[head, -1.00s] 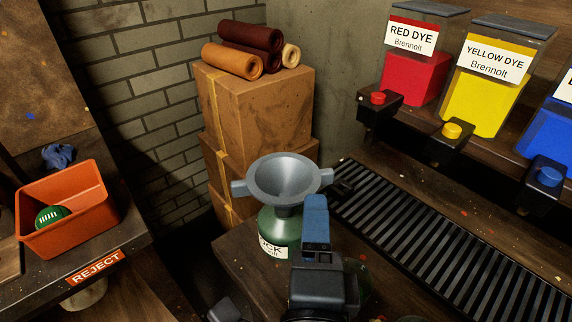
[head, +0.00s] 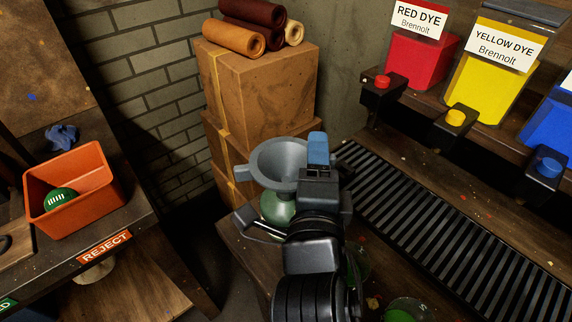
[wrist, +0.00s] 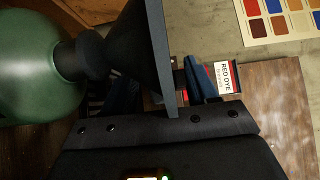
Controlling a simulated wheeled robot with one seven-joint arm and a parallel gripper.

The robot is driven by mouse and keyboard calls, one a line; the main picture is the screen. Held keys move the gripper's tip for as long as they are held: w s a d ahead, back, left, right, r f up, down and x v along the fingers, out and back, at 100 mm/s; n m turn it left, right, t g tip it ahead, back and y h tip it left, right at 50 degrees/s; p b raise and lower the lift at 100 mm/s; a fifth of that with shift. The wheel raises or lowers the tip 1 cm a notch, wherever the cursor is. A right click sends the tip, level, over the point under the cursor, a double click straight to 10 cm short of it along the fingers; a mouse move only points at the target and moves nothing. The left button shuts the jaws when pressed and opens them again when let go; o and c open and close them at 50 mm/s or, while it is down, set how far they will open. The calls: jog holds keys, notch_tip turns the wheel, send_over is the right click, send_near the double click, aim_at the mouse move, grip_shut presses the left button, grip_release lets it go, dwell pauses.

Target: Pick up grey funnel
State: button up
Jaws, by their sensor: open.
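The grey funnel (head: 268,163) sits upright in the neck of a green bottle (head: 277,208) on the wooden bench. My gripper (head: 318,150) is at the funnel's right side, and its blue finger overlaps the rim in the head view. In the wrist view the funnel (wrist: 118,42) looks dark, with its spout in the green bottle (wrist: 30,70). There its rim stands between the two blue fingers of my open gripper (wrist: 162,90). I cannot tell whether either finger touches it. My arm hides part of the bottle.
Stacked cardboard boxes (head: 262,95) with leather rolls (head: 234,38) stand behind the funnel. A ribbed conveyor (head: 440,225) and dye dispensers (head: 420,62) are on the right. An orange reject bin (head: 100,190) with a green ball is on the left. A green-filled cup (head: 405,310) is near the front.

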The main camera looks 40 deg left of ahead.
jog(key=shift+c, duration=0.3)
jog(key=c, duration=0.9)
jog(key=shift+c, duration=0.2)
